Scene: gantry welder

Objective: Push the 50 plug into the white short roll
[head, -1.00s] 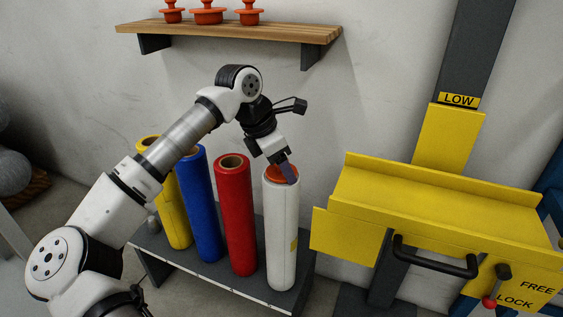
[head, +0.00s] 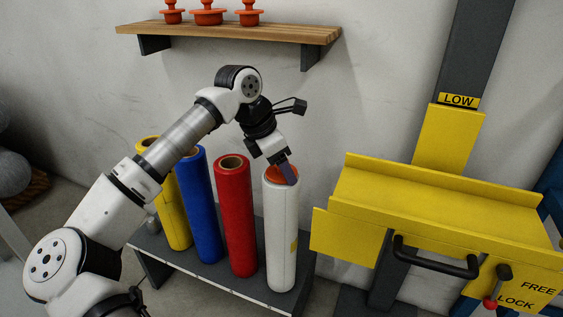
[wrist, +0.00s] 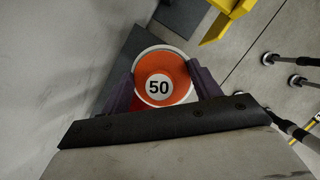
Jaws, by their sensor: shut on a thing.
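The white short roll (head: 282,235) stands upright at the right end of the low rack. The orange 50 plug (head: 277,174) sits at its top opening, and part of it is hidden behind a finger. In the wrist view the plug (wrist: 150,74) faces me with its "50" label, and the white rim of the roll (wrist: 152,50) shows around it. My gripper (head: 285,172) is at the roll's top, its purple fingers on either side of the plug. It is shut on the plug; the wrist view also shows the gripper (wrist: 162,84). How deep the plug sits is hidden.
Red (head: 235,215), blue (head: 200,205) and yellow (head: 173,212) rolls stand left of the white one on the rack (head: 215,275). A wooden shelf (head: 230,31) with several orange plugs hangs above. A yellow machine (head: 435,215) with a black handle stands close at right.

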